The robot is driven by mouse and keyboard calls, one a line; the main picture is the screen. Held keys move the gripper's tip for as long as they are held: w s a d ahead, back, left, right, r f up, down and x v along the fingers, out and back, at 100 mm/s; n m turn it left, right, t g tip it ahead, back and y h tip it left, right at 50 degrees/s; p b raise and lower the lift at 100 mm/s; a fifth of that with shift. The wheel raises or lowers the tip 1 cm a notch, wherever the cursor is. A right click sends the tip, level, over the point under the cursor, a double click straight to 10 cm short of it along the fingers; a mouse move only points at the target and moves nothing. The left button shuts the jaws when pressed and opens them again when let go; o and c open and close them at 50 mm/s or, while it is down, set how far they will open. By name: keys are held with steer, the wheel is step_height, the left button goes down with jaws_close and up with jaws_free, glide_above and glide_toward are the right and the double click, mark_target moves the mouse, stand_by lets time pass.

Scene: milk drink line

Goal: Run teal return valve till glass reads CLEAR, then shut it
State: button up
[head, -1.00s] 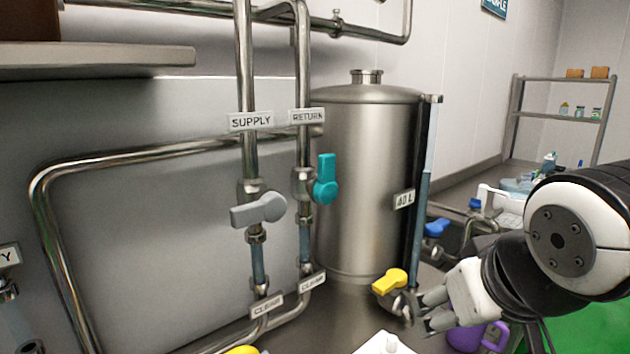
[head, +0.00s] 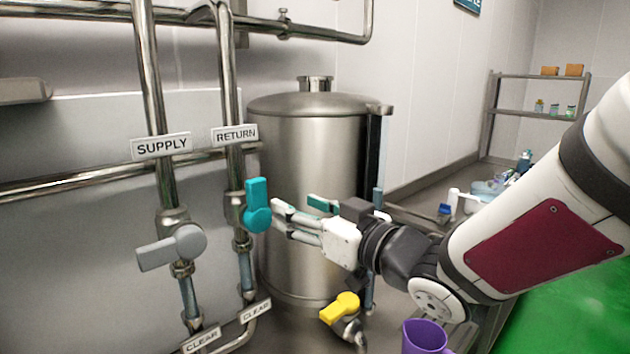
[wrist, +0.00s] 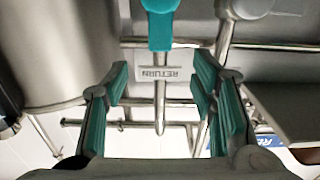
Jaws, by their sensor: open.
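The teal return valve handle (head: 257,205) sits on the pipe under the RETURN label (head: 235,135) in the head view. Its lever points up, roughly along the pipe. It also shows at the top of the wrist view (wrist: 160,22), beyond my fingers. Below the valve is the return sight glass (head: 247,272), and its tag (head: 255,311) reads CLEAR. My gripper (head: 290,217) is open and empty, just right of the teal handle, with a small apparent gap. In the wrist view my teal-padded fingers (wrist: 160,90) are spread wide with nothing between them.
A grey supply valve handle (head: 170,248) lies crosswise on the left pipe, above a CLEAR tag (head: 201,340). A steel tank (head: 310,150) stands behind my gripper. A yellow valve handle (head: 339,308) and a purple jug (head: 425,338) are below it.

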mark_target(259, 189)
steer(key=p+x, duration=0.1)
steer(key=x, duration=1.2)
steer(key=shift+w+a, duration=0.25)
steer(key=shift+a, duration=0.05)
jaws_close()
